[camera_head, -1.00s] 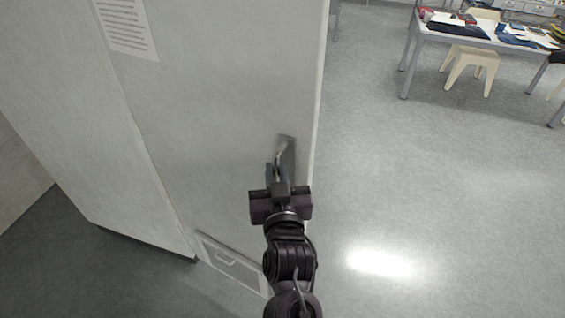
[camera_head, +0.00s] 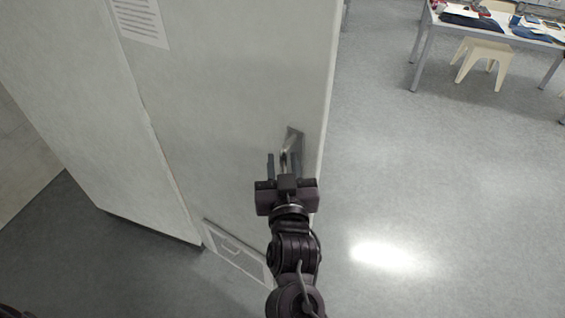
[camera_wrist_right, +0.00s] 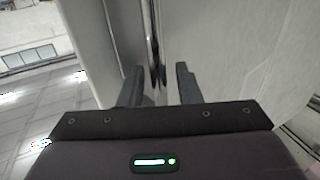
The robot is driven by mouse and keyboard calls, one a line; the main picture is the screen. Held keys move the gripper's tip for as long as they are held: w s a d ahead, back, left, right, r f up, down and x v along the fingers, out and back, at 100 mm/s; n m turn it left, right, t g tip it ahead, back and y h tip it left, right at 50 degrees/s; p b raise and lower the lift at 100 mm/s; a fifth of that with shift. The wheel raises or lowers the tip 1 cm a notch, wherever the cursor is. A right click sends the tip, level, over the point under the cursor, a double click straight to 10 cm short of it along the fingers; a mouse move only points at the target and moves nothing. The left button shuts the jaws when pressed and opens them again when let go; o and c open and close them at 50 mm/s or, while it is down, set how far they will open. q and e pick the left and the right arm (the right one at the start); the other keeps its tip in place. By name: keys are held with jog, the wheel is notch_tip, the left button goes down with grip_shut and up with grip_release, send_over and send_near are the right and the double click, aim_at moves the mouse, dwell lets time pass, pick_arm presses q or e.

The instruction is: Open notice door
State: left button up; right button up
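The pale grey door (camera_head: 235,110) has a printed notice (camera_head: 140,20) near its top. Its free edge faces open floor on the right. A metal lever handle (camera_head: 293,143) sits near that edge. My right gripper (camera_head: 284,162) is at the handle, its two fingers spread on either side of the lever's lower part. In the right wrist view, the fingers (camera_wrist_right: 159,86) are apart, with the narrow dark handle (camera_wrist_right: 154,45) between and beyond them. I cannot tell whether either finger touches it. My left gripper is not in view.
A pale wall panel (camera_head: 75,100) stands left of the door. A framed vent (camera_head: 236,250) is low on the door. A table (camera_head: 480,25) with clutter and a cream stool (camera_head: 483,55) stand at upper right. The floor (camera_head: 440,180) right of the door is clear.

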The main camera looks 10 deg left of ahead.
jog(key=p+v, duration=0.3)
jog(key=v, duration=0.4)
jog(key=shift+s, duration=0.4)
jog(key=shift+d, duration=0.1)
